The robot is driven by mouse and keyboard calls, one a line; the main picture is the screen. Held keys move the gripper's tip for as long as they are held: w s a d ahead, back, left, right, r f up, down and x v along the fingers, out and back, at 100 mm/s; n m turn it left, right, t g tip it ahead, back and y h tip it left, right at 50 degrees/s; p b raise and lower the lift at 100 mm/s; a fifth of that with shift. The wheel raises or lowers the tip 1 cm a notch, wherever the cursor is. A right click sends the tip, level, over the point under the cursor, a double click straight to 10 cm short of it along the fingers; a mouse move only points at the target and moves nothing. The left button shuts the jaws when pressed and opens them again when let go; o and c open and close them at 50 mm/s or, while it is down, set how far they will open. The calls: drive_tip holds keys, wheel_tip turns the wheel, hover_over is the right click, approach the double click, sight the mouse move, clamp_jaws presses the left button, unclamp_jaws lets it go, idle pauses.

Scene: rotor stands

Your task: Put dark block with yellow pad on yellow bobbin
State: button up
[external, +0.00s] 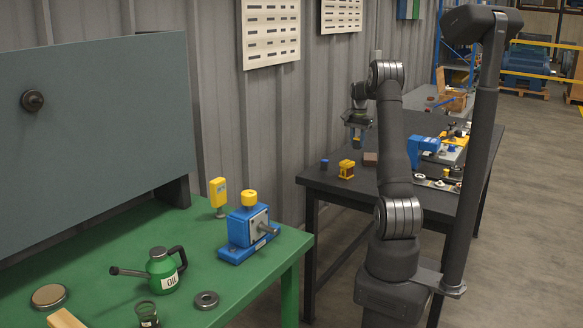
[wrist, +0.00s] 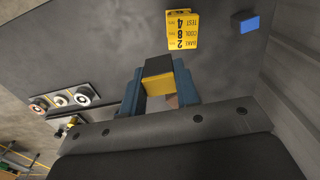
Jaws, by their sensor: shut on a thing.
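The dark block with a yellow pad (wrist: 158,75) is between my gripper's blue-grey fingers in the wrist view. Its dark face and yellow face both show. My gripper (external: 357,130) is shut on it and holds it above the dark table in the external view, where the block is small and hard to make out. The yellow bobbin (external: 346,169) stands on that table, below and a little left of my gripper. In the wrist view, the bobbin (wrist: 182,30) has dark printed letters and numbers and lies beyond the held block, apart from it.
A small blue block (external: 324,163) stands left of the bobbin. A reddish-brown block (external: 370,158) lies to its right. A blue machine (external: 428,148) and a strip of round parts (wrist: 62,101) occupy the table's right side. A green bench (external: 110,245) is in front.

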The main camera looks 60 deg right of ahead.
drive_tip(key=w+f, duration=0.1)
drive_tip(key=w, duration=0.1)
drive_tip(key=w+f, duration=0.1)
drive_tip(key=w, duration=0.1)
drive_tip(key=shift+a+f, duration=0.3)
drive_tip(key=shift+f, duration=1.9)
drive_tip(key=shift+f, duration=0.15)
drive_tip(key=o, duration=1)
drive_tip(key=shift+c, duration=0.2)
wheel_tip(320, 180, up, 12)
drive_tip(key=shift+r, duration=0.2)
